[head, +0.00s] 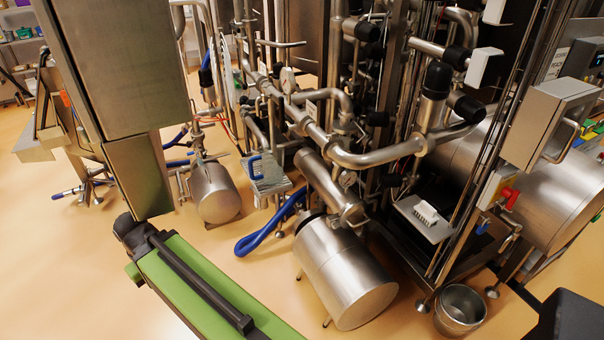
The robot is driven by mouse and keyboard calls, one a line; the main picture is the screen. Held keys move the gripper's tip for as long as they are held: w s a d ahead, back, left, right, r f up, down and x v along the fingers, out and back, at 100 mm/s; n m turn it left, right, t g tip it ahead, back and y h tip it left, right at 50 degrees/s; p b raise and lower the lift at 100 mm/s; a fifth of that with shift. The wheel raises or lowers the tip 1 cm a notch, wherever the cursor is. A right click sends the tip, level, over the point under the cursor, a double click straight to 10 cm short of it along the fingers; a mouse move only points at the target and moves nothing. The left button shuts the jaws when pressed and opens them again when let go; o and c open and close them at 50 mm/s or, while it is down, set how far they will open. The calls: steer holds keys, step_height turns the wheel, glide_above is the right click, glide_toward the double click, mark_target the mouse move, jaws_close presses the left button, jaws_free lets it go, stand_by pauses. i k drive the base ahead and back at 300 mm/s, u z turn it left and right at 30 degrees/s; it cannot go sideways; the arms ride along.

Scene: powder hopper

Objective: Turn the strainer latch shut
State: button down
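I cannot pick out the strainer latch for certain in the head view. A slanted steel cylinder (322,180) with a banded lower end (351,213) sits amid the pipework at the centre. I cannot tell whether it is the strainer. A small blue handle (255,167) stands on a ribbed metal plate (268,184) left of it. I cannot tell whether this handle is the latch, or whether any latch is open or shut. My gripper is not in view.
Below the pipes lie a large steel motor housing (345,272) and a smaller one (215,192). A blue hose (262,240) loops near the floor. A steel bucket (460,309) stands at lower right. A grey handled box (546,122) juts out at right. Floor (60,260) is open at left.

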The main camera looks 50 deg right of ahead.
mark_target(335, 225)
steer(key=z, duration=4.9)
steer(key=i, duration=0.1)
steer(key=u, duration=4.1)
steer(key=i, duration=0.55)
steer(key=u, duration=0.55)
